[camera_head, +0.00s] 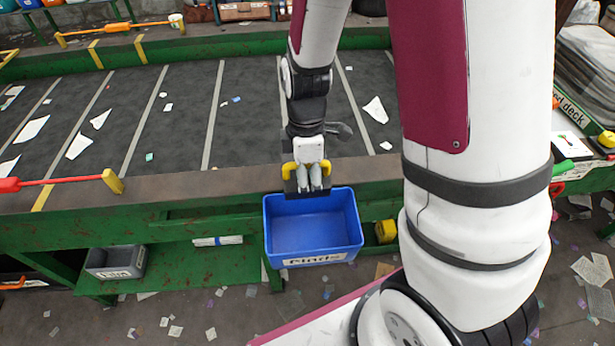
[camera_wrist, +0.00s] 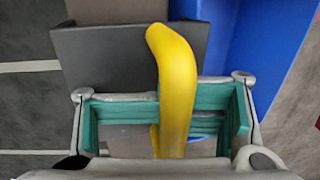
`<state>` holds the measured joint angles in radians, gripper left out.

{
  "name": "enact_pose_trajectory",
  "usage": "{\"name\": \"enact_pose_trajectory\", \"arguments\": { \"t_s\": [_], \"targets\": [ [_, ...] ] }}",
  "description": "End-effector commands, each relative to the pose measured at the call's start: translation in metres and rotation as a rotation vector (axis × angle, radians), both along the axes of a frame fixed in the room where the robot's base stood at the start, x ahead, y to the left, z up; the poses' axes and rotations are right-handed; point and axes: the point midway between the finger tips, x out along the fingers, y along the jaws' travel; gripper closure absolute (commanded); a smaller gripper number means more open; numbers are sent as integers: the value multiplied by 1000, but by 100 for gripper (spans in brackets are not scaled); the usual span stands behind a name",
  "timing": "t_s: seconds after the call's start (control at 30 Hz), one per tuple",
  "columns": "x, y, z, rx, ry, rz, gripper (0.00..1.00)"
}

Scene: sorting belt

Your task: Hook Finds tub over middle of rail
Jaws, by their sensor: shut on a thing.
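The blue tub (camera_head: 341,222), with a white label on its front reading Finds, is upright and looks empty, at the near face of the belt's front rail (camera_head: 200,186). A dark grey piece (camera_head: 291,187) with yellow parts stands at its back edge. My gripper (camera_head: 312,180) is above this edge, shut on the yellow bar (camera_wrist: 174,80), which also shows in the wrist view along with the grey piece (camera_wrist: 90,50) and part of the blue tub (camera_wrist: 240,50). I cannot tell whether the grey piece rests on the rail or is just above it.
The dark belt (camera_head: 180,110) behind the rail carries scattered paper scraps. A red lever (camera_head: 60,181) with a yellow end lies along the rail at left. A grey tub (camera_head: 115,262) and a yellow block (camera_head: 385,231) sit lower down. My arm covers the right side.

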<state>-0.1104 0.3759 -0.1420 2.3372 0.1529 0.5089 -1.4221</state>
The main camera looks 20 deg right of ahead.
Motion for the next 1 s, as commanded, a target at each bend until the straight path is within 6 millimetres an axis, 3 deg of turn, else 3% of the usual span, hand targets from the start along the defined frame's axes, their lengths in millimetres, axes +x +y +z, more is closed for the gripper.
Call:
{"name": "enact_pose_trajectory", "arguments": {
  "t_s": [0.6, 1.0],
  "targets": [
    [2, -1, 39, 0, -12, -2, 100],
    [3, -1, 46, 0, -12, -3, 100]
  ]
}}
